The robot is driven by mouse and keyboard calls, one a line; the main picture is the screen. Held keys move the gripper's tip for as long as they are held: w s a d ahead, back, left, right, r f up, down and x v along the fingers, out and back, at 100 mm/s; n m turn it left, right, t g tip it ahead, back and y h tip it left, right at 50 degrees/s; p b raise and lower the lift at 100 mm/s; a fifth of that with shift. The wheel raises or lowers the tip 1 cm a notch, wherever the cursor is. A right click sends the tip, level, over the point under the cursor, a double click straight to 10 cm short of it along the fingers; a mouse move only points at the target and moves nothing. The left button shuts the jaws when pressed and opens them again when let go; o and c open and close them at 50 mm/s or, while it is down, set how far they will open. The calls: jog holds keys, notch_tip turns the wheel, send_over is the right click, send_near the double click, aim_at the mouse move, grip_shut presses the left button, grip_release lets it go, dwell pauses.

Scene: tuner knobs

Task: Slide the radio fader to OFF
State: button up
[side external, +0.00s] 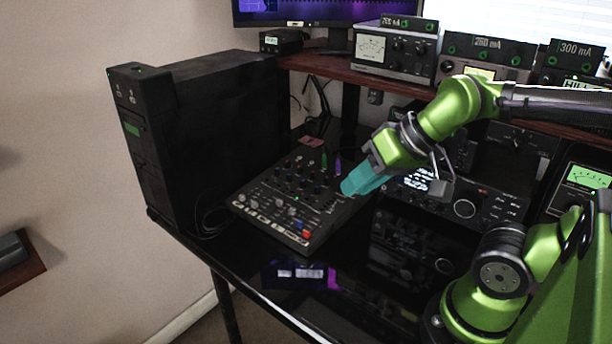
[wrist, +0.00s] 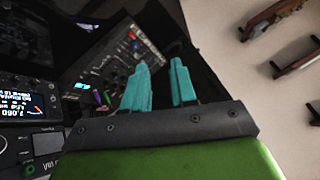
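The radio (side external: 420,207), a dark unit with a lit display and a large round knob, stands on the black desk right of my gripper. Part of it shows at the left edge of the wrist view (wrist: 22,108). A black mixing console (side external: 262,205) with several knobs and sliders lies left of the radio. It also shows beyond my fingers in the wrist view (wrist: 112,62). I cannot make out which slider is the radio fader, or any OFF label. My gripper (side external: 347,188) has teal fingers above the console's right side. In the wrist view its fingers (wrist: 161,68) are apart, with nothing between them.
A tall black computer tower (side external: 205,130) stands left of the console. A wooden shelf (side external: 328,69) with meter boxes (side external: 395,55) runs behind. The glossy desk (side external: 350,265) is clear in front of the console and radio.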

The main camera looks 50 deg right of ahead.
dwell(0.3)
jog(key=shift+o, duration=1.4)
jog(key=shift+f, duration=0.25)
jog(key=m+g+h, duration=0.2)
jog(key=m+g, duration=0.5)
jog(key=m, duration=0.7)
send_over(279, 201)
notch_tip(279, 201, down, 3)
notch_tip(279, 201, down, 16)
jog(key=shift+f, duration=0.2)
grip_shut()
